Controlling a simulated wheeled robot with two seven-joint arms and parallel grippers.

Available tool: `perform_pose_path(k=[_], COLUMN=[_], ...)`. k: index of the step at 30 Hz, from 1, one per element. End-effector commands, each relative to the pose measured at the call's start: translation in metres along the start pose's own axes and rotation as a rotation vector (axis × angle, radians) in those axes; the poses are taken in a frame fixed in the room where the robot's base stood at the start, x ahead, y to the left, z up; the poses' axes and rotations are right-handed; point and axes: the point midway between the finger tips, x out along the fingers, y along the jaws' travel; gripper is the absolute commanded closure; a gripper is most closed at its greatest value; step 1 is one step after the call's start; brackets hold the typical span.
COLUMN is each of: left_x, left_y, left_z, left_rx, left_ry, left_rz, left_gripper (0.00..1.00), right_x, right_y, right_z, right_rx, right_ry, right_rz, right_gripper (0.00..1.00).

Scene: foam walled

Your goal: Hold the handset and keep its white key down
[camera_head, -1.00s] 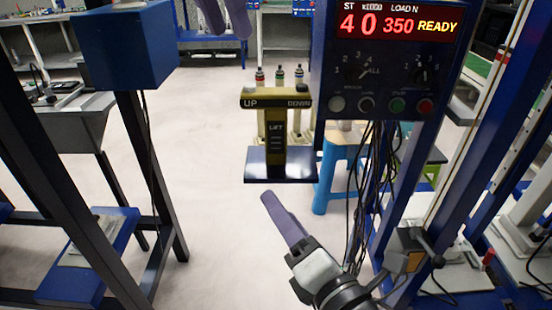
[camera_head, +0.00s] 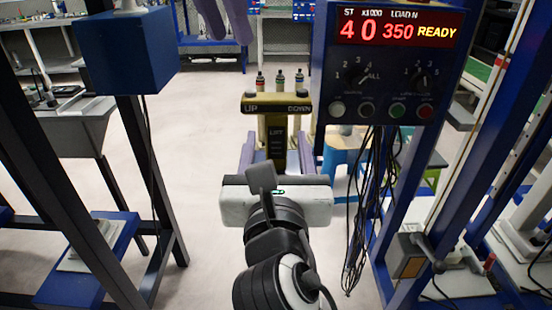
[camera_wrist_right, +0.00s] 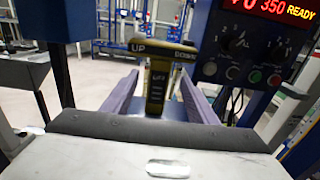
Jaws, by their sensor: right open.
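The handset (camera_head: 276,130) is a yellow-and-black T shape marked UP, DOWN and LIFT, standing upright in the middle of the head view. It also shows in the right wrist view (camera_wrist_right: 157,75). A small key sits on top at each end of its crossbar; they are too small to tell which is white. My right gripper (camera_head: 276,155) is open, with its purple fingers low on either side of the handset's stem. In the right wrist view, gaps show between the stem and both fingers (camera_wrist_right: 158,103). My left gripper (camera_head: 224,18) is at the top edge, apart from the handset, partly cut off.
A blue control box (camera_head: 388,70) with a red display reading READY, knobs and buttons stands right of the handset. Black cables (camera_head: 362,200) hang below it. A blue stool (camera_head: 343,160) is behind. A blue box on a post (camera_head: 128,52) stands left. Open floor lies between.

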Motion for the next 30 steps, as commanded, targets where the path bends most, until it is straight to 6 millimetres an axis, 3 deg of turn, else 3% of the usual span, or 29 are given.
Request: perform_pose_path(k=[3, 9, 21, 30], left_x=[0.0, 0.0, 0.0, 0.0], left_y=[0.0, 0.0, 0.0, 0.0], left_z=[0.0, 0.0, 0.0, 0.0], left_rx=[0.0, 0.0, 0.0, 0.0], left_ry=[0.0, 0.0, 0.0, 0.0], left_rz=[0.0, 0.0, 0.0, 0.0], left_gripper=[0.69, 0.69, 0.69, 0.7], right_x=[0.021, 0.045, 0.052, 0.052], right_y=[0.0, 0.001, 0.0, 0.0], right_z=[0.001, 0.0, 0.0, 0.0], right_rx=[0.0, 0.002, 0.003, 0.003], right_ry=[-0.001, 0.0, 0.0, 0.0], right_rz=[-0.001, 0.001, 0.002, 0.002], right_gripper=[0.47, 0.47, 0.47, 0.94])
